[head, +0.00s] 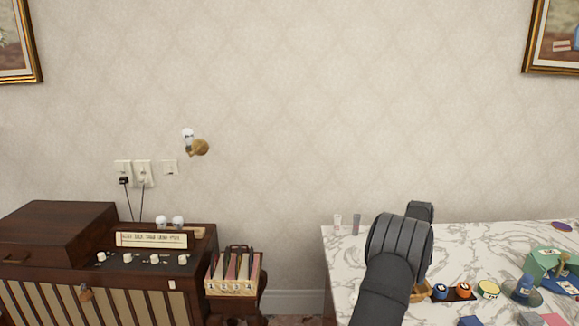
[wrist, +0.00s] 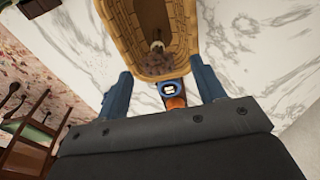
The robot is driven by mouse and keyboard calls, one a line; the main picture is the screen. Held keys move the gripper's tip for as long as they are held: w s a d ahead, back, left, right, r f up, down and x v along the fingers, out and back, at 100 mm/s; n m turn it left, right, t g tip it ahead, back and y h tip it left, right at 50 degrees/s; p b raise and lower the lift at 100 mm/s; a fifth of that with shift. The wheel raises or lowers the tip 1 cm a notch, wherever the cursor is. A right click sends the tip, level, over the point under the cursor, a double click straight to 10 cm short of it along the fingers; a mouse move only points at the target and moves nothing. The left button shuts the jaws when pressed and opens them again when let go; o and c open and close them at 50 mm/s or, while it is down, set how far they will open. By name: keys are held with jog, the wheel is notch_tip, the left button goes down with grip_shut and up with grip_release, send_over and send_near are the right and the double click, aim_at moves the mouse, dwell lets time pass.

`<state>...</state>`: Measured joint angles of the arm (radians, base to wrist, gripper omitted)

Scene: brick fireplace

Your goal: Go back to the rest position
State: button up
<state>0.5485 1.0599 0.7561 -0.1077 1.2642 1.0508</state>
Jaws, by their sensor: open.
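In the wrist view, the two blue fingers of my gripper (wrist: 162,78) stand wide apart with nothing held between them. The end of a wicker basket (wrist: 112,22) shows just beyond and between the fingertips; I cannot tell how far below them it is. In the head view, my dark arm reaches over the marble table (head: 343,262) and hides my gripper. A small part of the basket (head: 421,293) shows beside the arm.
A blue round item with a white label (wrist: 171,88) lies by the basket's end. Two small tubes stand at the back left. A wooden radio cabinet (head: 150,262) and a magazine rack (head: 236,287) stand left.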

jog(key=shift+r, duration=0.75)
